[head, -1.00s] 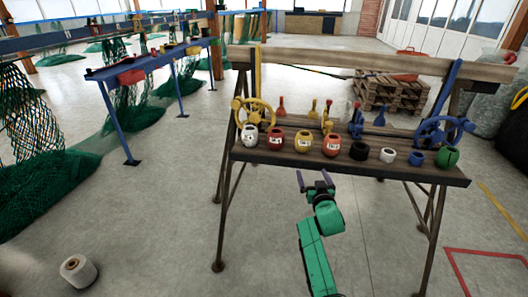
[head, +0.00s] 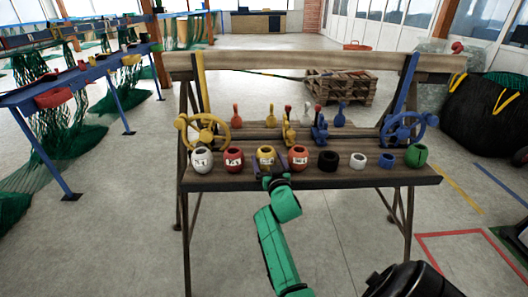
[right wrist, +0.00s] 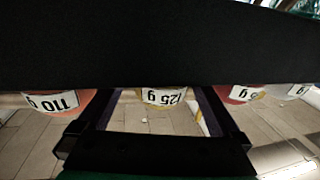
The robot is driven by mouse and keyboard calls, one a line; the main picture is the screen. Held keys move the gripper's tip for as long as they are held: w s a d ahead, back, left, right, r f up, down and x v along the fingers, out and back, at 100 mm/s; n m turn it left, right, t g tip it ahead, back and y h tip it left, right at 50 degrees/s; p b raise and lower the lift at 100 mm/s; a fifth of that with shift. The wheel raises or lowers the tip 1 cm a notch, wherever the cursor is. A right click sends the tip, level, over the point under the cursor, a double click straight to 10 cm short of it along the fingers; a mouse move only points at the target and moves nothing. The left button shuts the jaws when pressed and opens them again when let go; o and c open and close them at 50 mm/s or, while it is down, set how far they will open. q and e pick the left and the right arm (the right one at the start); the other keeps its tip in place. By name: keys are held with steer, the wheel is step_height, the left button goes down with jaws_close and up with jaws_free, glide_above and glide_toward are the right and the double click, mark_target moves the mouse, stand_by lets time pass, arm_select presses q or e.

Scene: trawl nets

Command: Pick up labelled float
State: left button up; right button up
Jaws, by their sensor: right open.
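Labelled floats stand in a row on the front board of the wooden rack: a white one (head: 202,161), a red one (head: 234,160), a yellow one (head: 266,156) and an orange-red one (head: 299,156). My right gripper (head: 270,167) is open at the board's front edge, before the yellow float. In the right wrist view the yellow float, labelled 125 g (right wrist: 163,97), shows between the open fingers (right wrist: 160,108). A float labelled 110 g (right wrist: 55,102) is left of them, and a red one (right wrist: 240,94) right. A dark band hides the floats' other parts. My left gripper is not in view.
Unlabelled black (head: 328,161), white (head: 358,161), blue (head: 386,163) and green (head: 416,156) floats continue the row. A yellow wheel (head: 203,132) and a blue wheel (head: 408,128) flank the rack. Small coloured pieces stand behind. Neighbouring floats are close together.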

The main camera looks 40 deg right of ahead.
steer(key=shift+w+d+f, duration=0.35)
steer(key=shift+w+f, duration=0.2)
steer(key=shift+w, duration=0.1)
steer(key=shift+s+a+r, duration=0.5)
steer(key=shift+s+r, duration=0.2)
steer(key=shift+r, duration=0.05)
steer(key=c, duration=0.9)
steer(key=shift+c, duration=1)
steer(key=shift+w+d+f, duration=0.2)
steer(key=shift+w+f, duration=0.05)
steer(key=shift+f, duration=0.05)
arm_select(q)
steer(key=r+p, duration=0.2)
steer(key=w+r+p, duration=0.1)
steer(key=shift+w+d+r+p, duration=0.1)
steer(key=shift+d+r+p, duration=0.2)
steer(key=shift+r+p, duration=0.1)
arm_select(e)
step_height(320, 180, up, 20)
